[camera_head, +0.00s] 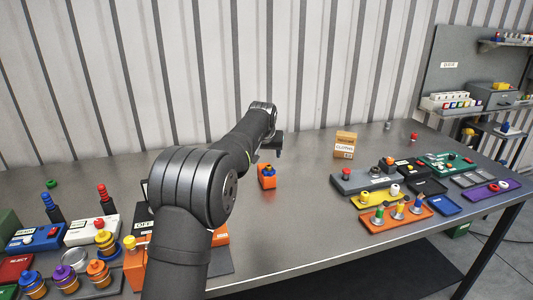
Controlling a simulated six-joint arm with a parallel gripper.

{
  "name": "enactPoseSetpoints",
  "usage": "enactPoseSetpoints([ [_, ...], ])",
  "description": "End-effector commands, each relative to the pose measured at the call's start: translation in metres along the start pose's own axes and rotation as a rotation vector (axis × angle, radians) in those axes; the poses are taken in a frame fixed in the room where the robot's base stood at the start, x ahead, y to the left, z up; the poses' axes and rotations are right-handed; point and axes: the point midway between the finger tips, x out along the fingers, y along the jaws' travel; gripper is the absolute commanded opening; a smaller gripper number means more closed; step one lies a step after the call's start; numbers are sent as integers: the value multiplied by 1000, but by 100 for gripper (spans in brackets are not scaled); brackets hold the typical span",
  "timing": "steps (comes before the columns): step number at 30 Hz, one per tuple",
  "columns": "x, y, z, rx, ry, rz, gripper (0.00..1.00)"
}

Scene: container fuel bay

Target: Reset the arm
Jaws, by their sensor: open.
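My arm reaches out over the grey metal table (310,215) from the near edge. My gripper (275,153) is small and dark at its far end, above the table, and counts as open with nothing seen between its fingers. An orange block with a blue top (267,177) stands on the table just below and to the left of my gripper. My arm hides part of the table and some things behind it.
Left are colored caps and boxes, including a white box (92,232) and blue box (35,238). Right are an orange tray with pegs (395,218), a yellow tray (378,200) and a cardboard box (346,144). The table middle is mostly clear; a corrugated wall stands behind.

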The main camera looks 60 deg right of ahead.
Motion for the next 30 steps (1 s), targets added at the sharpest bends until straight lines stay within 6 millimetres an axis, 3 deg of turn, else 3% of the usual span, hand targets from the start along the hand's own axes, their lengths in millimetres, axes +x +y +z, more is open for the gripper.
enactPoseSetpoints([
  [7,12,0,0,0,-1,0,62],
  [22,91,0,1,0,-2,0,62],
  [30,118,0,0,0,0,0,62],
])
